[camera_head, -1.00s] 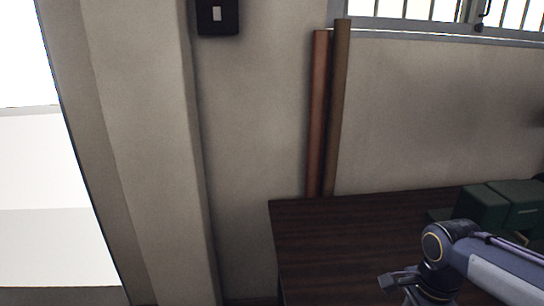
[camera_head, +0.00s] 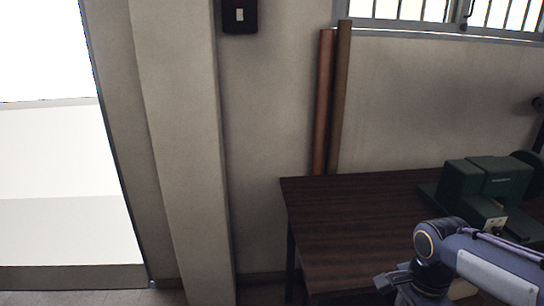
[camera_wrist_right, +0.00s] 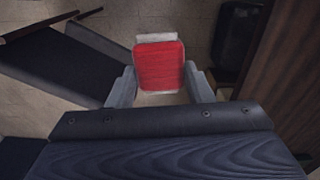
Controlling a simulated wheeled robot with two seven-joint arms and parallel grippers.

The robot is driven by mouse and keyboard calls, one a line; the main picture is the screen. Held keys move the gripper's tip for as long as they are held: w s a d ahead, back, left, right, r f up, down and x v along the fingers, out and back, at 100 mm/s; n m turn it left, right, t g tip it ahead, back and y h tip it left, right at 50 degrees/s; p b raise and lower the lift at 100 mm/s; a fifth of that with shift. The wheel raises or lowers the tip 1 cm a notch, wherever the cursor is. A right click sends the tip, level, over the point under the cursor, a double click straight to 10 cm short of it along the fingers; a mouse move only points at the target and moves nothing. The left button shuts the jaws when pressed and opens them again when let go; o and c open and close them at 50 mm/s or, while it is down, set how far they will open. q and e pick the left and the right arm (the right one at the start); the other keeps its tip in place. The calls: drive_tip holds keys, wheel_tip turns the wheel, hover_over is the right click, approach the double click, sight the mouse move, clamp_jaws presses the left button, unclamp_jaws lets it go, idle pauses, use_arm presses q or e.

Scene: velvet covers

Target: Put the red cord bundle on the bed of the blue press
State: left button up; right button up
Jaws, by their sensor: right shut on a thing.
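The red cord bundle (camera_wrist_right: 160,65) is a flat red block with pale ends, seen in the right wrist view. My right gripper (camera_wrist_right: 160,84) is shut on it, with one grey finger on each side. In the head view my right gripper (camera_head: 398,284) is at the bottom edge, in front of the dark wooden table, and the bundle cannot be made out there. No blue press shows in either view. My left gripper is not in view.
A dark green machine (camera_head: 485,185) stands on the right part of the dark table (camera_head: 345,215). The table's left half is bare. Two poles (camera_head: 331,100) lean on the wall behind it. A pillar (camera_head: 180,150) and a bright opening stand at the left.

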drive_tip(key=w+a+f+n, duration=0.3)
drive_tip(key=w+f+n, duration=0.2)
drive_tip(key=f+n, duration=0.3)
drive_tip(key=w+a+f+n, duration=0.4)
drive_tip(key=f+n, duration=0.3)
drive_tip(key=f, duration=0.2)
drive_tip(key=shift+w+a+f+n, duration=0.2)
drive_tip(key=shift+w+f+n, duration=0.15)
drive_tip(key=shift+n, duration=0.05)
